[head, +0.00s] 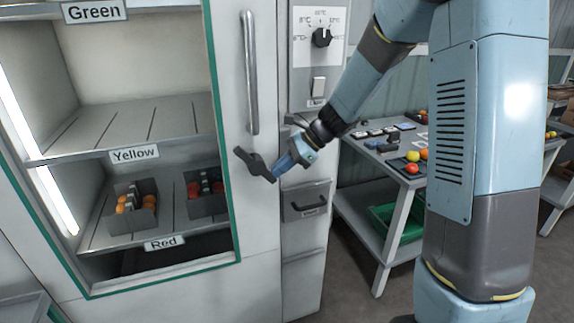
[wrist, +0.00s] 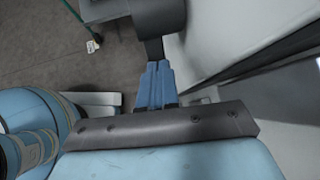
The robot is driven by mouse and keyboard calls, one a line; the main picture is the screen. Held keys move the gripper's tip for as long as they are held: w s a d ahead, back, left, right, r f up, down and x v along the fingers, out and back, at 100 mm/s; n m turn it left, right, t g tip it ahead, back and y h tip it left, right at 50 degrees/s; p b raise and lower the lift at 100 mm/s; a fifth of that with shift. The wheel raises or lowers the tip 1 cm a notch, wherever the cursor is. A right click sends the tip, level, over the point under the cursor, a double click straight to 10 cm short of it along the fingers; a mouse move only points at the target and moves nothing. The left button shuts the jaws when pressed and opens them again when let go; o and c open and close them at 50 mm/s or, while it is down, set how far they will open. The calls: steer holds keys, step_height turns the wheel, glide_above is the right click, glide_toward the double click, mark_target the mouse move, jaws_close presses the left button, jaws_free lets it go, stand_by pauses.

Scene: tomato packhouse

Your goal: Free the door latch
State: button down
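The door latch (head: 254,163) is a dark grey lever on the pale cabinet door (head: 258,215), below the upright handle (head: 250,75). It slants down to the right. My gripper (head: 277,170) reaches it from the right, its blue fingers at the lever's lower right end. In the wrist view the fingers (wrist: 157,80) are close together around the narrow end of the dark latch (wrist: 158,20). The fingertips partly hide that end.
A control panel with a dial (head: 321,37) and a drawer (head: 306,200) are right of the door. Shelves (head: 120,125) behind the door's green-edged window hold boxes of tomatoes. A side table (head: 372,205) with tomatoes and a green crate (head: 395,222) stands behind my arm.

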steer(key=shift+s+a+f, duration=0.1)
steer(key=shift+a+f, duration=0.05)
steer(key=shift+f, duration=0.4)
steer(key=d+f+v, duration=0.1)
steer(key=v, duration=1.2)
steer(key=s+d+r+n+t+h, duration=0.2)
steer(key=s+n, duration=0.3)
steer(key=s, duration=0.3)
steer(key=s+d+r+n+t+h, duration=0.1)
steer(key=s+d+r+n+h, duration=0.2)
steer(key=s, duration=0.6)
steer(key=s+d+r+n+t+h, duration=0.2)
steer(key=s+d+r+n+h, duration=0.1)
steer(key=s+n, duration=0.4)
steer(key=shift+s+d+n+t+h, duration=0.35)
steer(key=shift+s+d+h, duration=0.25)
steer(key=shift+s+d, duration=0.4)
steer(key=shift+w+r, duration=0.1)
steer(key=shift+w, duration=0.05)
